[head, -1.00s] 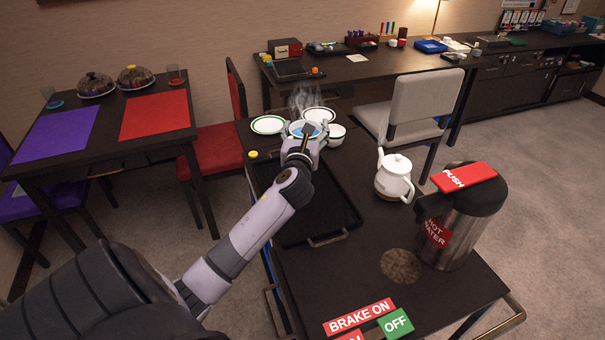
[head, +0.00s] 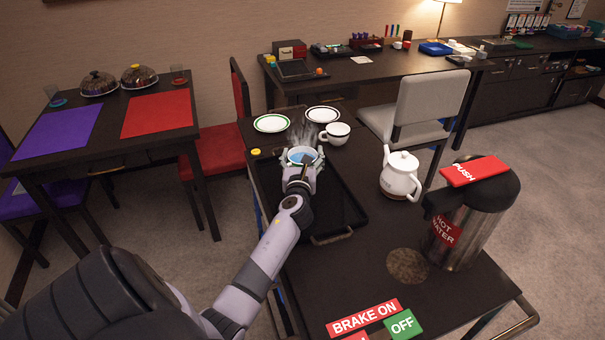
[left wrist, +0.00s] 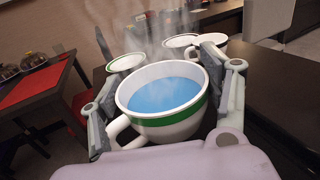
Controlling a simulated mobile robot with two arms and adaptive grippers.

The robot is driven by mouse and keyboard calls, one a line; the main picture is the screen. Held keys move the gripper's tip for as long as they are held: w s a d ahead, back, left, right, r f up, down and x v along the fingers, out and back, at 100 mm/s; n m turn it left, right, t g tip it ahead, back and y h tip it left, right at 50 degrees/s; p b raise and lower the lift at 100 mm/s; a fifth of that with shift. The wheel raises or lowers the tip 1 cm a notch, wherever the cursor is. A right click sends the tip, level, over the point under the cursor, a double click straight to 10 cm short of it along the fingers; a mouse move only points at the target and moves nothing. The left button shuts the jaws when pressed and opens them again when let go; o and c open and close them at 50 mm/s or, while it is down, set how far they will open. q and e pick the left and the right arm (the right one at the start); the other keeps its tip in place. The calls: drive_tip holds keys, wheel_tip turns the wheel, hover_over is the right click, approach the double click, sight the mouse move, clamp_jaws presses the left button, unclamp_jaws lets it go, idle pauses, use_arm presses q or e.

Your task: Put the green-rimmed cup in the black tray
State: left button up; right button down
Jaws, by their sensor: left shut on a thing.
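The green-rimmed cup (left wrist: 165,128) is white with a green band and holds blue, steaming liquid. It also shows in the head view (head: 302,156). My left gripper (head: 301,164) is shut on it, with a finger on each side of the cup in the left wrist view (left wrist: 160,95). The cup is upright, over the far part of the black tray (head: 335,205) on the dark cart. I cannot tell whether the cup's bottom touches the tray. My right gripper is in no view.
A green-rimmed plate (head: 271,123), a dark-rimmed plate (head: 322,114) and a dark-rimmed cup (head: 336,133) stand behind the tray. A white kettle (head: 401,177) and a hot water dispenser (head: 468,225) stand to the right. The tray's near part is clear.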

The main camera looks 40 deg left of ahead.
use_arm(q)
drive_tip(key=shift+f+b, duration=1.25)
drive_tip(key=shift+f, duration=1.15)
drive_tip(key=shift+f, duration=0.1)
drive_tip(key=o, duration=1.1)
drive_tip(key=shift+f, duration=0.1)
drive_tip(key=o, duration=0.5)
drive_tip(key=shift+c, duration=0.2)
drive_tip(key=shift+s+d+r, duration=0.1)
drive_tip(key=shift+r, duration=0.1)
drive_tip(key=v, duration=0.7)
drive_tip(key=shift+s+d+p, duration=0.1)
drive_tip(key=shift+s+p, duration=0.05)
drive_tip(key=shift+p, duration=0.15)
